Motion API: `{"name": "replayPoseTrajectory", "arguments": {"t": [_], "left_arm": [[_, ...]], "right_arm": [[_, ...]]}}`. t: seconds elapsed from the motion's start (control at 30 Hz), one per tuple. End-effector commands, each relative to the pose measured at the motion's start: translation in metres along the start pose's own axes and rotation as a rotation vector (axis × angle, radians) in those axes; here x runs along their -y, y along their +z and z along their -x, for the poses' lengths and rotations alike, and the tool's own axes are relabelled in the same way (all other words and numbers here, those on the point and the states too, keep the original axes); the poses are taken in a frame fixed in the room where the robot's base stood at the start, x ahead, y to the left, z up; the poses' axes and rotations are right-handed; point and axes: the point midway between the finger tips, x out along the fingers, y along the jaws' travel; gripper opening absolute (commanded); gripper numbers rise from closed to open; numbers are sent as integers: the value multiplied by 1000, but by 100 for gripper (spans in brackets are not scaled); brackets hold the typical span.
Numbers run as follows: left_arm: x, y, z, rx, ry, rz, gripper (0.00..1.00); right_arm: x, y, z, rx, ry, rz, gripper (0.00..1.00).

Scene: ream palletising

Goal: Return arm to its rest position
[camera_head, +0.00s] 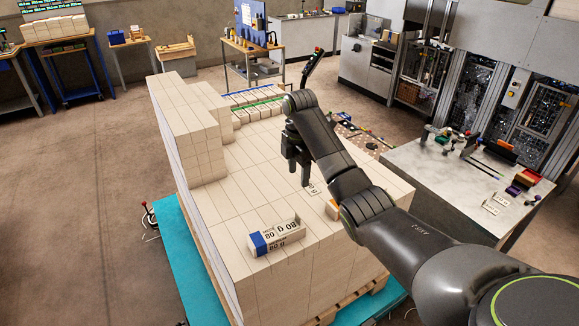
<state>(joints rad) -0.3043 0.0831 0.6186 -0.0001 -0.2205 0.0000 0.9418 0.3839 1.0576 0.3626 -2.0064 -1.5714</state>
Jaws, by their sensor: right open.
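My right arm reaches in from the lower right over a large stack of cream paper reams (225,200). My right gripper (299,182) points down above the stack's top, with its fingers apart and nothing seen between them. Labelled reams marked "80 g" (285,238), one with a blue end, lie on the stack's near part. Further cream reams rise higher at the stack's left side (190,135). A wooden pallet (370,298) shows under the stack. My left gripper is not in the view.
A turquoise platform (180,270) lies under the pallet. A grey table (460,185) with tools and small boxes stands to the right. Machines (535,110) and workbenches (255,60) line the back. The floor at the left (70,190) is clear.

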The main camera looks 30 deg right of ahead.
Motion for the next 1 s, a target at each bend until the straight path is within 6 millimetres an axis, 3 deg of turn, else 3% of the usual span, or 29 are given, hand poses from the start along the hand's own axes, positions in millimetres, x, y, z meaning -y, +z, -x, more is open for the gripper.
{"name": "replayPoseTrajectory", "arguments": {"t": [0.23, 0.37, 0.43, 0.7, 1.0], "left_arm": [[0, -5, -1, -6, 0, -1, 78], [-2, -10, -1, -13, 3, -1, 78], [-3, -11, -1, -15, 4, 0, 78], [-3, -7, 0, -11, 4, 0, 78], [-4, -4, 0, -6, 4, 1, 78]], "right_arm": [[1, 1, -4, 2, 0, -12, 51], [15, 1, -32, 17, 8, -80, 51], [29, -1, -56, 26, 21, -145, 51], [109, -8, -143, 43, 98, -469, 51], [220, -20, -194, 7, 190, -859, 51]]}}
